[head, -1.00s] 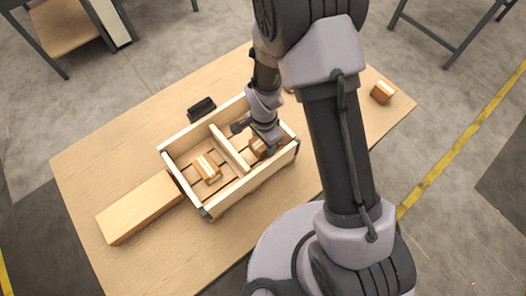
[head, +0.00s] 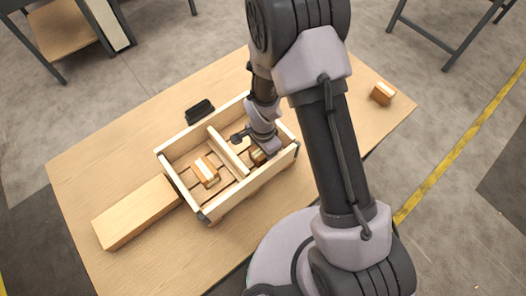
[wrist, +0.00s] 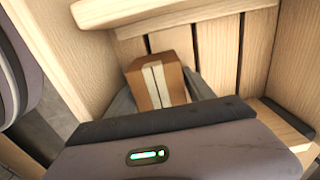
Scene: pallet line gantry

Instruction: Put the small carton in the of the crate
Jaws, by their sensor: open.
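The wooden crate (head: 205,214) stands on the table, split by a divider (head: 228,153) into a left and a right compartment. A small brown carton (head: 258,156) with a pale tape strip is on the slatted floor of the right compartment, partly hidden by my gripper (head: 262,151). In the wrist view the carton (wrist: 152,80) sits between the two open fingers of my gripper (wrist: 165,92); the palm hides its near end. Another carton (head: 206,170) lies in the left compartment. A third carton (head: 382,94) is on the table at the right.
A long wooden block (head: 135,212) lies against the crate's left side. A small black object (head: 199,111) is behind the crate. The table (head: 110,150) is clear at the far left. Crate walls and the divider closely surround my gripper.

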